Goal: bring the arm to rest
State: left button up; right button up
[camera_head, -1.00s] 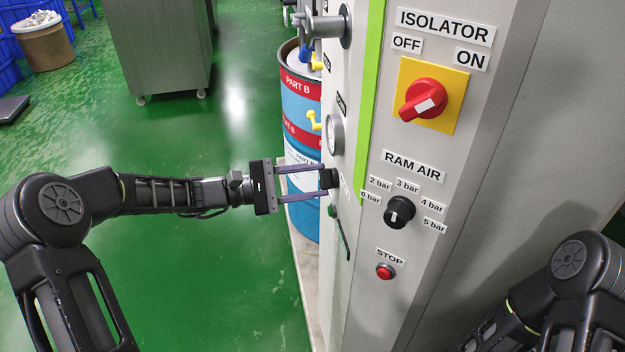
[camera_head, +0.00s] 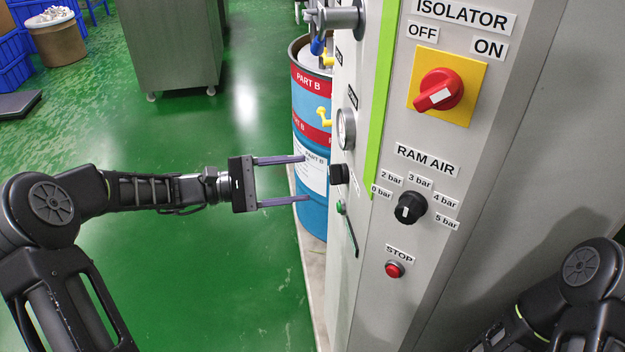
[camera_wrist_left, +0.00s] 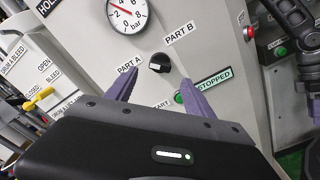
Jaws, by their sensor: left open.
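My left gripper (camera_head: 304,179) is open and empty, level with a black knob (camera_head: 339,174) on the cabinet's left face and a short gap away from it. In the left wrist view the black knob (camera_wrist_left: 159,63), between the PART A and PART B labels, shows between and beyond the two purple fingers (camera_wrist_left: 155,88). My right arm (camera_head: 575,300) shows at the lower right of the head view; its gripper is out of view.
The grey cabinet (camera_head: 480,190) carries a red isolator switch (camera_head: 439,91), a ram air knob (camera_head: 410,208) and a red stop button (camera_head: 394,269). A gauge (camera_wrist_left: 127,14) sits above the black knob. A blue drum (camera_head: 312,215) stands behind. Green floor (camera_head: 200,270) is clear at left.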

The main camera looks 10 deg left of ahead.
pick_arm(q)
jog(key=shift+v, duration=0.95)
